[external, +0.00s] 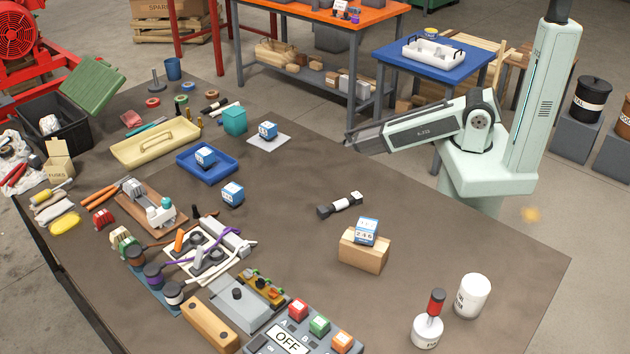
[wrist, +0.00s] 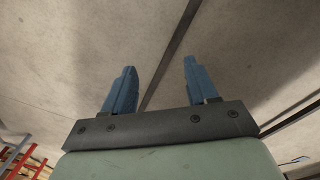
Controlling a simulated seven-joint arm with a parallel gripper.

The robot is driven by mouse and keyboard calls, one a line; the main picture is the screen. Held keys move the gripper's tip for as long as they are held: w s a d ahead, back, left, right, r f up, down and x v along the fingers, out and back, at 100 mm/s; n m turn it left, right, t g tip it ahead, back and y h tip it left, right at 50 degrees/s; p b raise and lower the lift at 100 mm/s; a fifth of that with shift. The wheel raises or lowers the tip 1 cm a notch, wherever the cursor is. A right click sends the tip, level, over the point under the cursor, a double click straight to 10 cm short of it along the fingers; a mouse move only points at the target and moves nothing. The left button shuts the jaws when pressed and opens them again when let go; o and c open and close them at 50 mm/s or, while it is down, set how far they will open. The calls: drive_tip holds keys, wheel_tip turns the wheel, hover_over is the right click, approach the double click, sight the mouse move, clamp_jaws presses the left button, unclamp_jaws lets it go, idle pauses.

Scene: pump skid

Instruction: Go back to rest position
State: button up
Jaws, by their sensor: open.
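My gripper (wrist: 160,80) shows in the wrist view with its two blue fingers apart and nothing between them. Behind the fingers are a dark bracket and a pale green body. The wrist view looks at a plain light surface with dark seams, and no table object lies near the fingers. In the external view my pale green arm stands at the right, beyond the table edge, and its upright part runs out of the top of the picture. I cannot make out the gripper's fingers in the external view.
The brown table (external: 290,200) holds blue-and-white cubes, one in a blue tray (external: 182,166) and one on a cardboard-coloured block (external: 362,252). A white canister (external: 472,296) stands at the front right. A blue side table (external: 400,62) is behind my arm. The table's right middle is mostly clear.

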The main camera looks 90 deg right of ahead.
drive_tip(key=s+a+f+g, duration=0.2)
drive_tip(key=s+a, duration=0.4)
drive_tip(key=s, duration=0.4)
drive_tip(key=s+a+f+n+g, duration=0.1)
drive_tip(key=s+a+f+g, duration=0.1)
drive_tip(key=s+a, duration=0.5)
drive_tip(key=s+a+f+n+g+y, duration=0.1)
drive_tip(key=s+a, duration=0.5)
drive_tip(key=s, duration=0.7)
drive_tip(key=shift+s+a+f+g, duration=0.15)
drive_tip(key=shift+a+f+g, duration=0.2)
drive_tip(key=shift+g, duration=0.45)
